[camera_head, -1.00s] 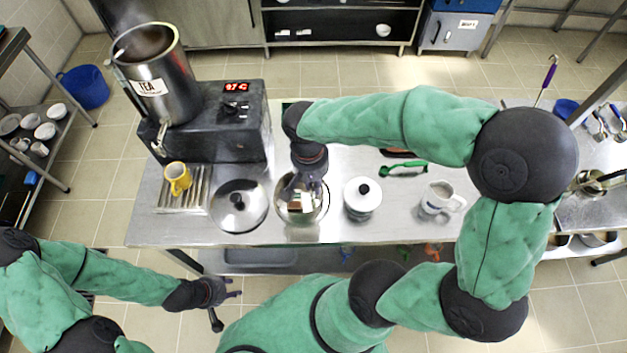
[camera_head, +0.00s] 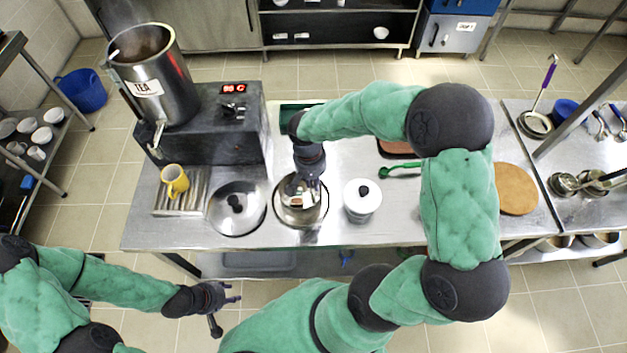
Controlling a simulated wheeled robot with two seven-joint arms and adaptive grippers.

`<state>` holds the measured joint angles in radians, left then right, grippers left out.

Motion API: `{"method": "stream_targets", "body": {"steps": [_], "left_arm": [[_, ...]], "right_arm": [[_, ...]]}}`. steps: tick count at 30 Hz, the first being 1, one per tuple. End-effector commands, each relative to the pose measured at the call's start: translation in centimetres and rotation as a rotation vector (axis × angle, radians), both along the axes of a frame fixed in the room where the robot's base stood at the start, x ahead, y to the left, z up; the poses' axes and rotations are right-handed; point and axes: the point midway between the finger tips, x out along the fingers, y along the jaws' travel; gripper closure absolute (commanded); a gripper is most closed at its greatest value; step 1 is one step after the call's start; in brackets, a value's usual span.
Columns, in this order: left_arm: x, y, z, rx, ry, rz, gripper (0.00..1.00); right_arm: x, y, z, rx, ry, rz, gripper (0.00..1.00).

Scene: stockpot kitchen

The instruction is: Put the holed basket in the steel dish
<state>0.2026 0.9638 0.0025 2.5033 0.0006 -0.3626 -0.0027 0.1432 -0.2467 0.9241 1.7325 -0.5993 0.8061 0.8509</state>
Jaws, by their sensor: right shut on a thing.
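The steel dish (camera_head: 322,212) is a round, shiny bowl near the front edge of the steel table. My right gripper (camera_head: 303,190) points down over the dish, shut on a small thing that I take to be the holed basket. The basket is mostly hidden by the gripper. A small pale and brown patch shows below the fingers, inside the dish outline. I cannot tell whether the basket touches the dish floor. My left gripper (camera_head: 230,305) is open and empty, low in front of the table.
A steel lid (camera_head: 225,212) lies left of the dish; a white lidded pot (camera_head: 362,205) stands close on its right. A yellow mug (camera_head: 174,181) sits on the drip rack under the tea pot (camera_head: 165,85). A green utensil (camera_head: 398,172) lies behind right.

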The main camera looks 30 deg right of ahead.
Motion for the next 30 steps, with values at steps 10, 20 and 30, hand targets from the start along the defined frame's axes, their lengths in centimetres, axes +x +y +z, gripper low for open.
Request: {"method": "stream_targets", "body": {"steps": [10, 20, 30], "left_arm": [[0.0, 0.0, -0.1, 0.0, 0.0, 0.0, 0.6], [0.0, 0.0, -0.1, 0.0, 0.0, 0.0, 0.6], [0.0, 0.0, 0.8, 0.0, 0.0, 0.0, 0.6]], "right_arm": [[0.0, 0.0, -0.1, 0.001, 0.001, 0.0, 0.6], [0.0, 0.0, 0.0, 0.001, 0.001, 0.0, 0.6], [0.2, 0.3, 4.5, 0.0, -0.004, 0.0, 0.6]]}}
